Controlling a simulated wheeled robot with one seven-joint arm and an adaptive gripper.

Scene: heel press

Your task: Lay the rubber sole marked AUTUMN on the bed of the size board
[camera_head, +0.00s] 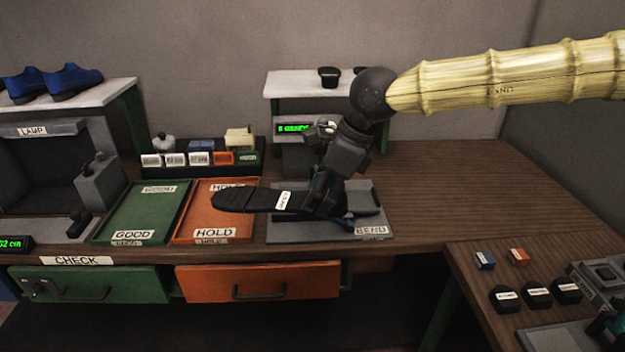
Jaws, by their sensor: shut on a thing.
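A long black sole (245,200) with a small white tag lies level over the grey plate marked BEND (290,234), its left end reaching over the orange HOLD tray. The tag's word is too small to read. My gripper (325,208) points down and is shut on the sole near its right part. A dark piece shows to the right of the fingers; I cannot tell whether it is the same sole. Whether the sole touches the plate is unclear. No size board can be made out for certain; a grey board (545,342) is cut off at the lower right.
The orange HOLD tray (186,235) and green GOOD tray (110,236) are left of the plate. A rack of small labelled blocks (255,170) stands behind. Several black labelled pieces (537,297) lie on the right-hand bench. The wooden bench (460,190) is clear right of the plate.

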